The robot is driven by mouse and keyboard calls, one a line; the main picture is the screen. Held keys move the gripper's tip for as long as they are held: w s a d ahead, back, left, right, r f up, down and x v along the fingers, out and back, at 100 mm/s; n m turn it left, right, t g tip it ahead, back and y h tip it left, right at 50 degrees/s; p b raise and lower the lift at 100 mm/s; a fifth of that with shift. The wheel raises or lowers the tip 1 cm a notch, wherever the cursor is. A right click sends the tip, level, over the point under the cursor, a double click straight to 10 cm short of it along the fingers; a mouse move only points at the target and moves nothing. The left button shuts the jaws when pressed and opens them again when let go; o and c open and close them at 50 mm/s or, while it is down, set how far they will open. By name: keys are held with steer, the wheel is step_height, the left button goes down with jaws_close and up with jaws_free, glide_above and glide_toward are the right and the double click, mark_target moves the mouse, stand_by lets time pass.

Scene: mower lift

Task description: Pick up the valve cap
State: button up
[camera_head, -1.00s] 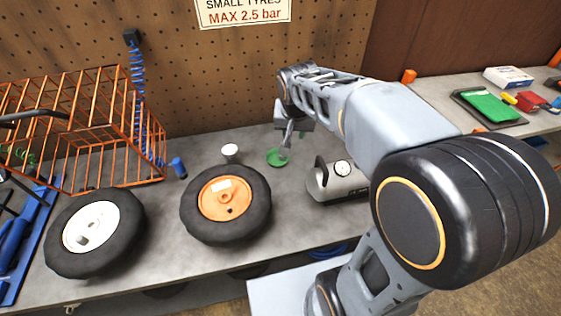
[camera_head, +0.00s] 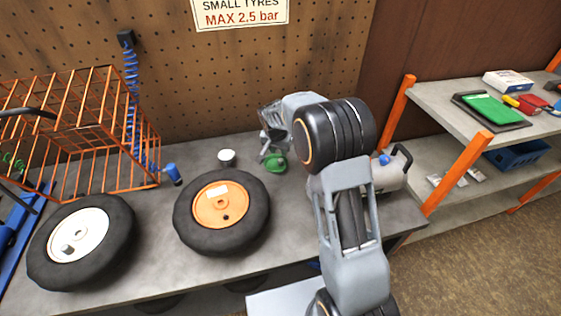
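I cannot make out a valve cap anywhere; it may be too small to see or hidden. My gripper (camera_head: 267,151) is over the back of the grey workbench (camera_head: 150,262), pointing down right at a small green dish (camera_head: 276,164). The fingers overlap the dish's left side in the picture. Whether they touch it, and what lies in the dish, I cannot tell. The fingers are too small and dark to show whether they are open or shut. A tyre with an orange hub (camera_head: 221,205) lies flat on the bench in front, with a small dark spot on its hub.
A white cup (camera_head: 227,158) stands left of the dish. A white-hubbed tyre (camera_head: 79,241), an orange wire basket (camera_head: 88,125) and a blue air-hose end (camera_head: 173,174) are farther left. A grey compressor (camera_head: 389,172) is partly behind my arm. An orange-posted shelf (camera_head: 456,174) stands right.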

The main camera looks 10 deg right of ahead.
mark_target(281, 160)
steer(key=shift+p+x, duration=0.6)
steer(key=shift+x, duration=2.9)
steer(key=shift+a, duration=0.1)
steer(key=shift+s, duration=0.1)
steer(key=c, duration=0.5)
steer(key=shift+c, duration=0.2)
